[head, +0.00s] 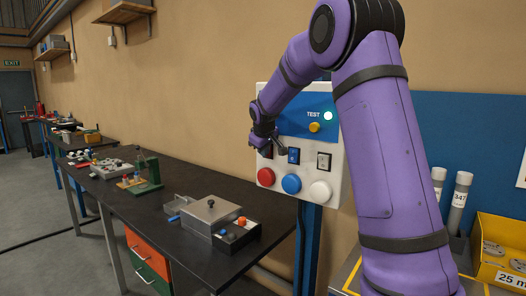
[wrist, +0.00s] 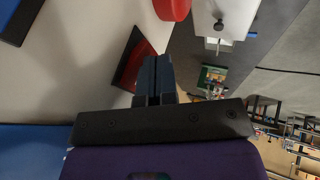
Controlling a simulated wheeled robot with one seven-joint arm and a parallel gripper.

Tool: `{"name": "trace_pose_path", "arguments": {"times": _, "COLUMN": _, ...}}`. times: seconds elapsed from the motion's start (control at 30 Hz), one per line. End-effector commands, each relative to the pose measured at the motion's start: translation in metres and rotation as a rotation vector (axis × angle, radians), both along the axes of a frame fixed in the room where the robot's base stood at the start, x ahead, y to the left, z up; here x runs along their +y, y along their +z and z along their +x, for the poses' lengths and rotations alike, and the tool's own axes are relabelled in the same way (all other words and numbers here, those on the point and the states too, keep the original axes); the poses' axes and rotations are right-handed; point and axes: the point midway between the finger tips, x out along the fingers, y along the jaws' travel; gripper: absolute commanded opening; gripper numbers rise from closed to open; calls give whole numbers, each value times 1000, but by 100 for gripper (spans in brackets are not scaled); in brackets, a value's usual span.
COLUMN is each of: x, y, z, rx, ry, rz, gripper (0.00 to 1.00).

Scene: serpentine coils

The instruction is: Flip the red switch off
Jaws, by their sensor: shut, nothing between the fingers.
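The red switch (wrist: 129,64) is a dark red rocker in a black frame on the pale panel, seen in the wrist view just left of my fingertips. In the head view the red switch (head: 267,153) is mostly hidden behind my gripper. My gripper (wrist: 153,62) is shut and empty, with its fingertips beside the switch and overlapping its right part in the picture. I cannot tell whether they touch it. In the head view my gripper (head: 280,145) is at the left part of the control panel (head: 308,163). The rocker's position is unclear.
A blue switch (head: 293,156) and a white switch (head: 324,161) sit to the right. Red (head: 266,177), blue (head: 291,183) and white (head: 320,191) round buttons lie below. A TEST lamp (head: 328,115) glows above a yellow button (head: 314,127). A dark workbench (head: 165,205) stands left.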

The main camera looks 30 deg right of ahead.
Motion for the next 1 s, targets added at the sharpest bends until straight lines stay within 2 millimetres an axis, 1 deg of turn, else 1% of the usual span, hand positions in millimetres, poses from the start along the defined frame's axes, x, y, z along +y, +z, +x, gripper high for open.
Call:
{"name": "trace_pose_path", "arguments": {"times": 0.37, "x": -5, "y": -4, "z": 2, "rx": 0, "ry": -1, "rz": 0, "gripper": 0}}
{"name": "trace_pose_path", "arguments": {"times": 0.63, "x": -5, "y": -3, "z": 2, "rx": -2, "ry": -1, "rz": 0, "gripper": 0}}
{"name": "trace_pose_path", "arguments": {"times": 1.0, "x": -6, "y": 10, "z": 2, "rx": -3, "ry": -1, "rz": -2, "gripper": 0}}
